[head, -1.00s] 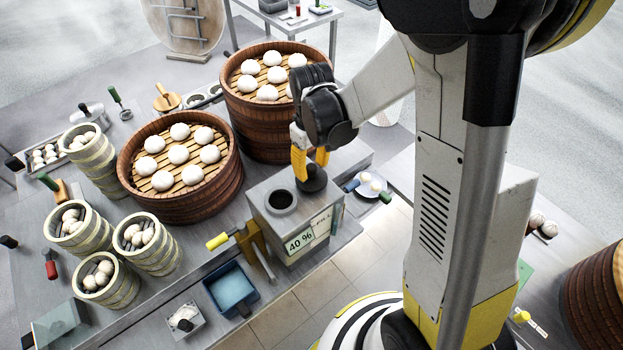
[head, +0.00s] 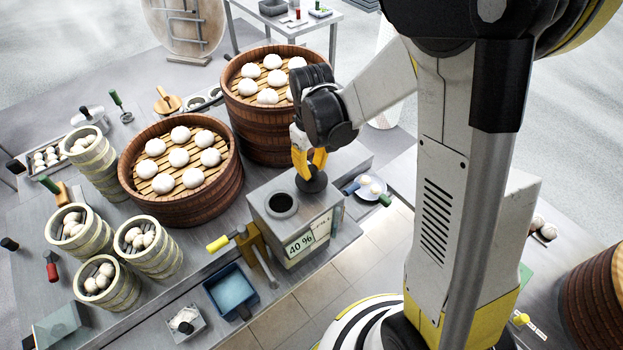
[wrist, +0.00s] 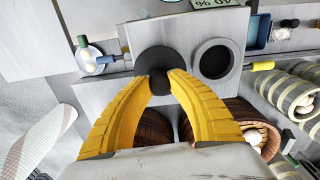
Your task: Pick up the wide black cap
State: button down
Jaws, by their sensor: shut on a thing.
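The wide black cap (head: 313,183) is a round dark disc with a knob on top. It sits on the top of the grey metal box (head: 264,222), beside a round dark opening (head: 282,203). My gripper (head: 311,170) comes down from above with its yellow fingers shut on the cap's knob. In the wrist view the fingertips (wrist: 158,78) meet around the knob, and the cap's disc (wrist: 157,59) shows beyond them. The cap looks level, and I see no clear gap under it.
Wooden steamers with white buns (head: 180,205) (head: 262,120) stand left of and behind the box. A yellow-handled tool (head: 218,243) and a blue tray (head: 231,292) are near its front left. A small plate (head: 370,187) lies to its right. Small bamboo steamers (head: 150,258) stand farther left.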

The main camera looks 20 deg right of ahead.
aim_at(312, 168)
jog(key=shift+r, duration=0.6)
jog(key=shift+r+p, duration=0.1)
jog(key=shift+p, duration=0.25)
jog(key=shift+r+p, duration=1.5)
jog(key=shift+r, duration=0.9)
